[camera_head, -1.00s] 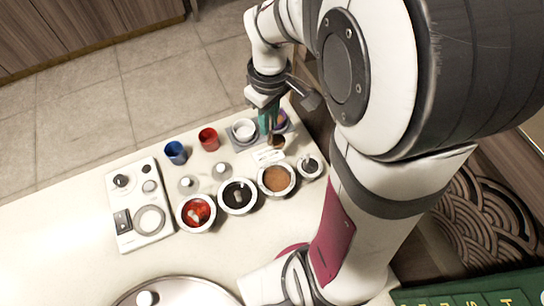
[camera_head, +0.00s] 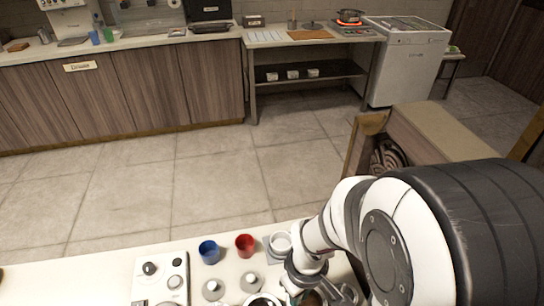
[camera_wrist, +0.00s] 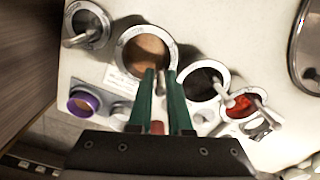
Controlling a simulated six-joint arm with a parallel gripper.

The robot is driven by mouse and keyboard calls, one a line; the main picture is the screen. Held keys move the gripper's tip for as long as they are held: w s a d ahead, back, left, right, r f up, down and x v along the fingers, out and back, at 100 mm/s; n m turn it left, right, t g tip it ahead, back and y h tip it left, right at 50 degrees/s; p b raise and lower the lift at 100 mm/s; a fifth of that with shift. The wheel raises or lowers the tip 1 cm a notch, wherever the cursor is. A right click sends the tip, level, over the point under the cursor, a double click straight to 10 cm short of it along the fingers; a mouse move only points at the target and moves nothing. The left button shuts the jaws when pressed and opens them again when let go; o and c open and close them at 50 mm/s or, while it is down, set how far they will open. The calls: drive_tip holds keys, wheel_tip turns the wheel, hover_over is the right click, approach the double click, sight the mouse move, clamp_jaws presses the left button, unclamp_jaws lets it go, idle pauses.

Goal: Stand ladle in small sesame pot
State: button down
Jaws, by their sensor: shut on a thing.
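In the wrist view, the green fingers of my gripper (camera_wrist: 163,78) are closed together, with a narrow red piece (camera_wrist: 157,127) showing between them. I take this to be part of the held ladle; its bowl cannot be made out. The fingertips overlap the near rim of a round pot of tan-brown sauce (camera_wrist: 145,50). A smaller round pot (camera_wrist: 90,18) stands at the upper left with a metal handle leaning over its rim. The pictures do not settle which pot is the small sesame one. In the head view my gripper is mostly cut off at the bottom edge.
A dark sauce pot (camera_wrist: 192,80) and a red sauce pot (camera_wrist: 238,104), each with a metal handle, stand right of the tan one. A purple-rimmed cup (camera_wrist: 82,103) is at left. Blue (camera_head: 209,252) and red (camera_head: 245,245) cups stand near the counter's far edge.

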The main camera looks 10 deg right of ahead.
drive_tip(key=shift+f, duration=0.35)
idle(0.3)
drive_tip(key=shift+c, duration=0.6)
unclamp_jaws()
drive_tip(key=shift+r, duration=4.55)
